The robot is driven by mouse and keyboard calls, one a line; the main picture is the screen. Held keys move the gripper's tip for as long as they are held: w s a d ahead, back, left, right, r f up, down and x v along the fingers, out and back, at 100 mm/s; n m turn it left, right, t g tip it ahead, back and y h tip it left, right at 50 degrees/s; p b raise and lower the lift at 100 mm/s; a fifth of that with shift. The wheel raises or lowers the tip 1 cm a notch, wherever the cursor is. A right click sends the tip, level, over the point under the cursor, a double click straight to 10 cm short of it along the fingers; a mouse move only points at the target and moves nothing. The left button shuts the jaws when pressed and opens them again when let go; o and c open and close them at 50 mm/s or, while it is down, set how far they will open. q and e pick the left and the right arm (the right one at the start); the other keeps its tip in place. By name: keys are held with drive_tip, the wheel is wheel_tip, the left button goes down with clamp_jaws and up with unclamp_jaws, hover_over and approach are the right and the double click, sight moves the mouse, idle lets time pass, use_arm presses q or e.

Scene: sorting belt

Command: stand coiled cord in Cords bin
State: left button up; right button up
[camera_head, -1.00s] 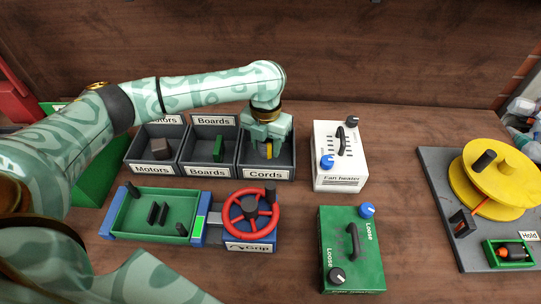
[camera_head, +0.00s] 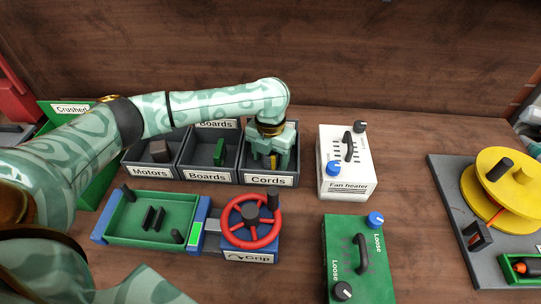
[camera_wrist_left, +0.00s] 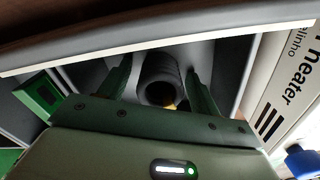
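The coiled cord (camera_wrist_left: 160,78) is a dark grey roll with a round hole and a bit of yellow at its lower edge. It stands inside the Cords bin (camera_head: 268,180), the right one of three grey bins. In the head view only a yellow strip of it (camera_head: 274,161) shows clearly. My left gripper (camera_head: 272,160) points down into that bin. In the left wrist view its two fingers (camera_wrist_left: 160,90) are spread on either side of the cord, with gaps visible on both sides. My right gripper is not in view.
The Motors bin (camera_head: 150,172) holds a brown block, and the Boards bin (camera_head: 208,175) a green board. A white fan heater (camera_head: 342,181) stands close right of the Cords bin. In front are a green vise tray with a red handwheel (camera_head: 251,241) and a green box (camera_head: 340,255).

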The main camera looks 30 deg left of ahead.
use_arm(q)
wheel_tip(320, 180, up, 11)
drive_tip(key=p, duration=0.5)
drive_tip(key=shift+r+p, duration=0.2)
drive_tip(key=shift+p, duration=0.1)
drive_tip(key=shift+r, duration=0.45)
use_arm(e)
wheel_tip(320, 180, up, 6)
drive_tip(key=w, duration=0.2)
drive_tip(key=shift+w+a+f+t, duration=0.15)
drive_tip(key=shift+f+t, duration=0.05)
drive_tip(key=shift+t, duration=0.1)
